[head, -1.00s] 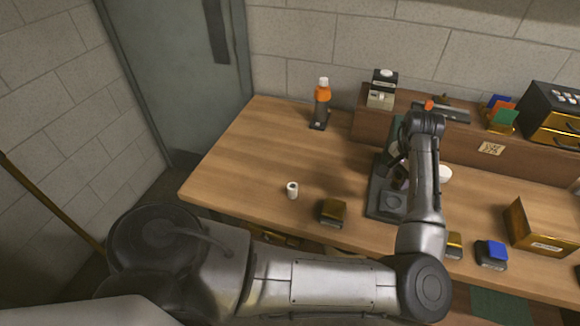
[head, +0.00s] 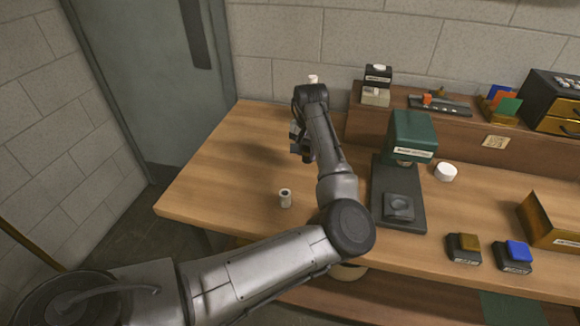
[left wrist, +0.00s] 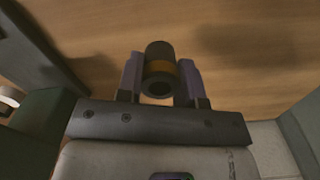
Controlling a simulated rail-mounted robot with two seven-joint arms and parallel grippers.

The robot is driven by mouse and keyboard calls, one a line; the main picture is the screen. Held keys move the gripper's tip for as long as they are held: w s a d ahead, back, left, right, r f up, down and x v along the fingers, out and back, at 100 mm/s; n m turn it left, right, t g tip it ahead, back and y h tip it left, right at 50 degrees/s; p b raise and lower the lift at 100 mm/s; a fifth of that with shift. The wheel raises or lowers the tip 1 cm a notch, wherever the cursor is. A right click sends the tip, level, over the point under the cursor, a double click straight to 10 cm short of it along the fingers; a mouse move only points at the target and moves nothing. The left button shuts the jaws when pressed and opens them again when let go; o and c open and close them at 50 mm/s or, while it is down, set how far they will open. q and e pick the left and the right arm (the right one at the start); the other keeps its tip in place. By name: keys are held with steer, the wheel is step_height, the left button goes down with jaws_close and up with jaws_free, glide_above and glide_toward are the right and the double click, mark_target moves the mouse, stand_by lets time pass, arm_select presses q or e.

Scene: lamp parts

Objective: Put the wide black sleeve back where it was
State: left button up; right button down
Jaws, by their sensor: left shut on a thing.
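My left gripper (head: 299,146) is over the left part of the table, left of the green-headed press (head: 411,133). In the left wrist view, its two fingers (left wrist: 160,80) are shut on a dark hollow cylinder (left wrist: 159,54) with a brass-coloured band, which looks like the wide black sleeve. Its open end faces the wrist camera, and it is held above the wood. In the head view the sleeve is hard to make out beside the dark fingers. My right gripper is not in view.
A bottle's white cap (head: 313,79) shows behind my arm. A white round piece (head: 446,172) lies right of the press. Two stamp-like blocks (head: 464,248) (head: 515,256) sit front right. The table's left part is mostly clear.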

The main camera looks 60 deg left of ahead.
arm_select(q)
steer(key=b, duration=0.2)
glide_above(293, 170)
step_height(293, 170, down, 3)
steer(key=shift+s+f, duration=0.1)
steer(key=shift+f, duration=0.1)
step_height(293, 170, down, 4)
steer(key=shift+f+b, duration=0.1)
steer(key=shift+b, duration=0.9)
steer(key=shift+p, duration=0.35)
steer(key=o, duration=1)
steer(key=shift+c, duration=0.2)
